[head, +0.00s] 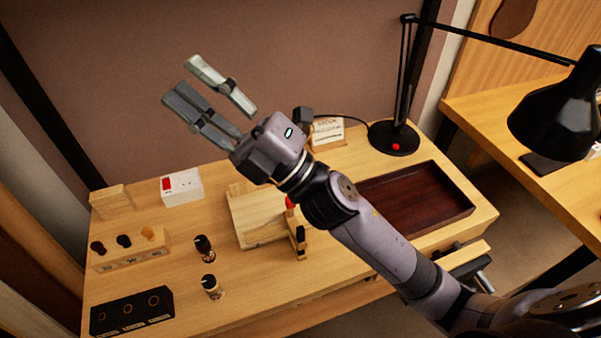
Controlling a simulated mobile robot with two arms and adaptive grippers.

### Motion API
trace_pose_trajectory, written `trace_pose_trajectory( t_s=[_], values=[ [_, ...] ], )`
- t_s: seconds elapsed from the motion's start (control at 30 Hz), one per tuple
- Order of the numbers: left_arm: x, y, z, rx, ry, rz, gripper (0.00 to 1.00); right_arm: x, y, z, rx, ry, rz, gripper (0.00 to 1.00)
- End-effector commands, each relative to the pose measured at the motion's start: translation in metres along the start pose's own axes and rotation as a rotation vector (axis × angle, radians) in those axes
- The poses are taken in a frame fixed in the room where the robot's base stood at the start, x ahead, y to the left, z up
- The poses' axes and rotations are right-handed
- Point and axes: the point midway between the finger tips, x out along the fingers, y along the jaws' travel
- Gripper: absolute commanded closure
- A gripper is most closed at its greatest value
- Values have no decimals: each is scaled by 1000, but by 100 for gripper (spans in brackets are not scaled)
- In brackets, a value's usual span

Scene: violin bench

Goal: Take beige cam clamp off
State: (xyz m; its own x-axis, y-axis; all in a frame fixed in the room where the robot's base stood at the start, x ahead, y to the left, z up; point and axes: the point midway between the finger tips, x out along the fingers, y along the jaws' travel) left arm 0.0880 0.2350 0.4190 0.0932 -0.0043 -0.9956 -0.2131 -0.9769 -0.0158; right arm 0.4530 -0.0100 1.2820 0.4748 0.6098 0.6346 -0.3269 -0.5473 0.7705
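My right gripper (178,79) is raised above the back of the bench, pointing up and left. Its two fingers are spread apart with nothing between them. A pale wooden piece (256,217) lies on the bench below my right arm, partly hidden by it. A small upright wooden-and-black piece with a clamp-like shape (299,242) stands at its right edge, near a red tip (290,203). I cannot tell for sure that this is the beige cam clamp. My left gripper is not in view.
Two small dark-capped jars (212,288) stand at the front. A peg block (132,253), a black holder (131,313) and a white box (182,187) are at left. A dark red-brown tray (440,205) lies at right, below a black lamp (394,139).

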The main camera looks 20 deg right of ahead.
Motion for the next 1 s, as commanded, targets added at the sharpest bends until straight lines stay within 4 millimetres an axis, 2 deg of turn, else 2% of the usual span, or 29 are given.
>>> trace_pose_trajectory(
  t_s=[0.03, 0.1, 0.2, 0.3, 0.4, 0.47, 0.53, 0.6, 0.67, 0.8, 0.9, 1.0],
  values=[
    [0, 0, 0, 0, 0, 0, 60, 10, 3, -29, -92, 154, 7, 63],
    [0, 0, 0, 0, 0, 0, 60, 13, 0, -69, -214, 365, 6, 63],
    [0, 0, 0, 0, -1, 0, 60, 2, -16, -115, -386, 663, -20, 63],
    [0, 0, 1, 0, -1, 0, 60, -24, -43, -144, -556, 957, -76, 63],
    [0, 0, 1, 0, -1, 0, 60, -58, -74, -148, -716, 1244, -168, 63],
    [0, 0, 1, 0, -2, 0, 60, -81, -92, -139, -806, 1410, -243, 63],
    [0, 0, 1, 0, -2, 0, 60, -107, -108, -117, -902, 1597, -352, 63],
    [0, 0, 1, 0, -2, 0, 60, -132, -117, -86, -986, 1774, -481, 63],
    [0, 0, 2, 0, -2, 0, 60, -150, -118, -54, -1044, 1908, -607, 63],
    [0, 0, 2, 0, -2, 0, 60, -179, -101, 16, -1117, 2138, -900, 63],
    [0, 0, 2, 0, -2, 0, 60, -190, -83, 49, -1128, 2229, -1061, 63],
    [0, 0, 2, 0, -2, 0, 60, -195, -71, 66, -1125, 2273, -1155, 63]
  ],
)
